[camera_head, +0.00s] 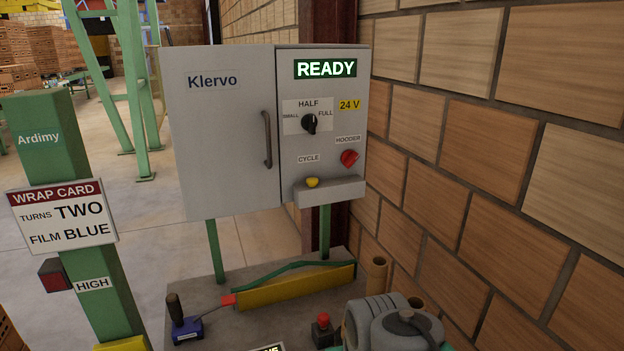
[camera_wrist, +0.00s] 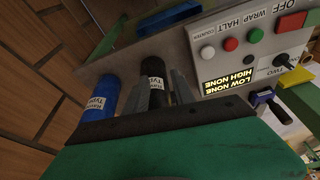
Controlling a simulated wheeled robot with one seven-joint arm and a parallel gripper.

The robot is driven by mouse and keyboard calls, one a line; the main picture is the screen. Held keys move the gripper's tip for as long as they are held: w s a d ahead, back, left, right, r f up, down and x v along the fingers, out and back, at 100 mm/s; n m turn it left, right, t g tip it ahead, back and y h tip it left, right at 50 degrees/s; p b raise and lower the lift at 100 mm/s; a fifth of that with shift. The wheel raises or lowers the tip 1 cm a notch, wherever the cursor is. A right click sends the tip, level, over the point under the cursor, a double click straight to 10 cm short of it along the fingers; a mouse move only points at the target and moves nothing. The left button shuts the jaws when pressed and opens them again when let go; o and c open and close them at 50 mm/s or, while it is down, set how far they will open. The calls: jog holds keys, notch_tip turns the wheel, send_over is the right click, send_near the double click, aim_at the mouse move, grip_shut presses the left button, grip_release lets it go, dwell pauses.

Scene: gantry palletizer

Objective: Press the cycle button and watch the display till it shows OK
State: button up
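The grey Klervo cabinet (camera_head: 228,140) stands against the brick wall in the head view. Its display (camera_head: 325,68) reads READY in white on green. A CYCLE label (camera_head: 308,158) sits above a yellow button (camera_head: 312,182) on a small grey ledge. In the wrist view, my gripper (camera_wrist: 160,82) shows two grey fingers standing apart. A black labelled cylinder (camera_wrist: 156,68) appears between or behind them; I cannot tell whether they touch it. The fingers do not show in the head view, and the yellow button is not seen in the wrist view.
The cabinet also has a black selector (camera_head: 309,123) and a red HOODER knob (camera_head: 349,158). The wrist view shows a blue cylinder (camera_wrist: 97,105) and a button panel (camera_wrist: 240,50). A green post (camera_head: 95,255) stands left.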

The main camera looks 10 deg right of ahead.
grip_shut()
dwell(1.5)
